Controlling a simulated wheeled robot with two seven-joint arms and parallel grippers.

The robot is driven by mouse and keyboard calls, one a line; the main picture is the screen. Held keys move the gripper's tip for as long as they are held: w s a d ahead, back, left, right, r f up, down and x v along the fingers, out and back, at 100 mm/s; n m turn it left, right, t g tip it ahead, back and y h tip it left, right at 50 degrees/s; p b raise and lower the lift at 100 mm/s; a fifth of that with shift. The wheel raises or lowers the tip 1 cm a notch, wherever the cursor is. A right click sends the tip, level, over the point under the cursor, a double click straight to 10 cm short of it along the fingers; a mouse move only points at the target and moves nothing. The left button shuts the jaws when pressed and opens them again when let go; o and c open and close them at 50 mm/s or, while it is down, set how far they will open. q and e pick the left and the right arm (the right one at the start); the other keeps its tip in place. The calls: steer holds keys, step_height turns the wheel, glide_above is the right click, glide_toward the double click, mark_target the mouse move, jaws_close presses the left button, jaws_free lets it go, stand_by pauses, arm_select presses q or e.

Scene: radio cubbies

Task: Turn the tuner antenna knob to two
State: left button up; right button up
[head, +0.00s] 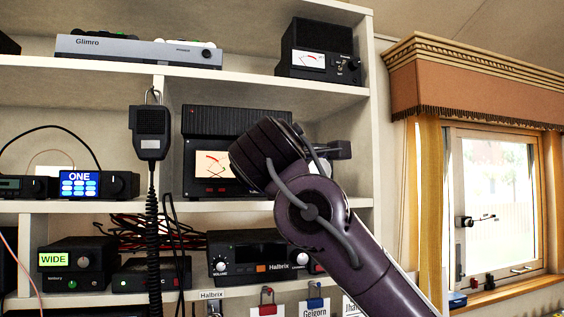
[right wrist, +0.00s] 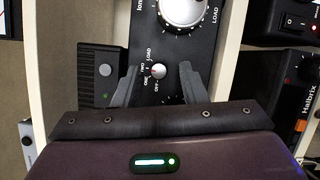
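The tuner (head: 215,162) is a black box with a lit meter on the middle shelf, under a black ribbed unit. My right arm hides its right part in the head view. In the right wrist view its black panel (right wrist: 180,47) shows sideways, with a small white antenna knob (right wrist: 158,71) ringed by labels such as OFF, ONE, TWO and LOAD. I cannot tell which label it points at. My right gripper (right wrist: 159,67) is open, its two dark fingers on either side of the small knob with gaps. My left gripper is not in view.
A large silver knob (right wrist: 184,8) sits close beyond the fingers. The ribbed unit (right wrist: 101,72) is left of the panel in the wrist view. A Halbrix radio (head: 262,255) stands on the shelf below. A hand microphone (head: 151,133) hangs at the left with its coiled cord.

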steer(key=s+b, duration=0.2)
steer(key=s, duration=0.5)
steer(key=shift+s+a+f, duration=0.15)
steer(key=shift+s+a, duration=0.1)
steer(key=shift+s, duration=0.15)
stand_by(0.4)
